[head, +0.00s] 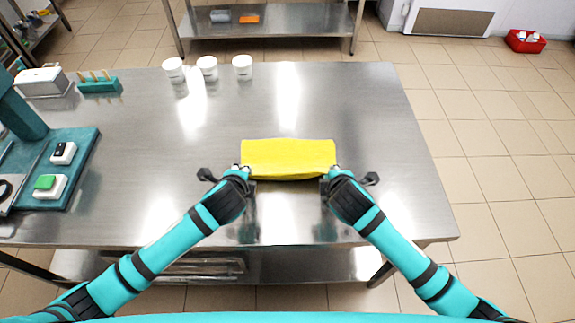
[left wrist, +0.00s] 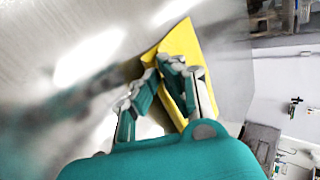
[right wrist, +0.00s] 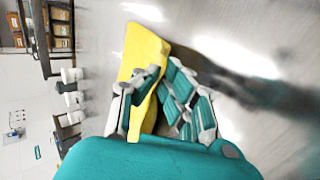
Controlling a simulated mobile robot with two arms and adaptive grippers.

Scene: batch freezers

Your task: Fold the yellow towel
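The yellow towel (head: 288,157) lies as a flat, folded-looking rectangle near the middle of the steel table. Its long sides run left to right, and a dark shadow shows along its near edge. My left gripper (head: 240,170) is at its near left corner. In the left wrist view, that gripper's fingers (left wrist: 167,68) close in on the towel (left wrist: 185,45), with yellow cloth between them. My right gripper (head: 332,171) is at its near right corner. In the right wrist view, its fingers (right wrist: 162,72) also have towel cloth (right wrist: 145,50) between them. The fingertips are partly hidden by the cloth.
The steel table (head: 390,130) is clear around the towel. Three white tubs (head: 207,68) stand at the back edge. A teal rack (head: 98,84) and a white box (head: 43,81) are at the back left. A teal board with switches (head: 60,155) is at the left.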

